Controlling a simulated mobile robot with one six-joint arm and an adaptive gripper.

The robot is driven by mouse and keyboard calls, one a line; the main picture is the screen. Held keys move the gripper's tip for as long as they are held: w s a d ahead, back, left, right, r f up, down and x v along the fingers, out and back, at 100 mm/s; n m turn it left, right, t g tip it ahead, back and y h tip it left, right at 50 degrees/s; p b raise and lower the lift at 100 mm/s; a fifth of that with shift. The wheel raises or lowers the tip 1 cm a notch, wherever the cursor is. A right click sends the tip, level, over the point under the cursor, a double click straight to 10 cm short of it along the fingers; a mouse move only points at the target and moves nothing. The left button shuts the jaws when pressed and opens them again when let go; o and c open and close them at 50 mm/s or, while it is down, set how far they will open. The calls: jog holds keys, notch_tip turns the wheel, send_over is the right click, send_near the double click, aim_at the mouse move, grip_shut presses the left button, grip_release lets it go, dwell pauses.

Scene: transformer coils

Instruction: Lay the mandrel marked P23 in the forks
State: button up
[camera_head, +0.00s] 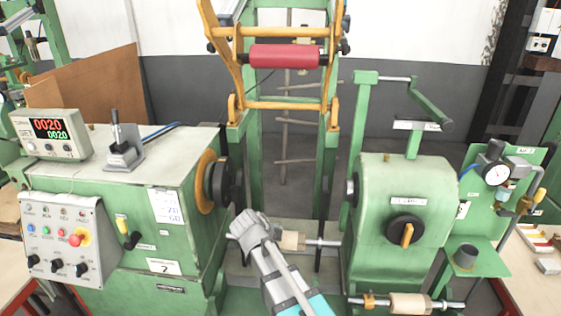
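A mandrel with a pale wooden body (292,240) and a metal rod lies across the gap between the machine's two green housings. Its rod runs right towards the right housing, and its left part is hidden by my gripper (246,222). My gripper is seen from behind, over the mandrel's left part. Its fingertips are hidden, so I cannot tell whether it grips the rod. A second mandrel (408,303), with a pale body, lies at the lower right, with a brass-coloured piece near its left end. No P23 mark is readable on either. I cannot make out which parts are the forks.
The left housing (130,185) carries a dark spindle (222,184) facing the gap. The right housing (405,215) has a black knob. An orange frame (285,104) with a red roller (284,56) stands above and behind. A gauge panel (505,190) stands right.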

jog(key=w+r+p, duration=0.5)
jog(key=r+p, duration=0.6)
jog(key=w+a+r+p, duration=0.1)
jog(key=w+r+p, duration=0.5)
jog(key=r+p, duration=0.5)
jog(key=shift+w, duration=0.15)
jog(key=shift+f, duration=0.2)
jog(key=shift+f+b, duration=1.9)
jog(key=shift+b, duration=0.2)
jog(key=shift+f, duration=0.1)
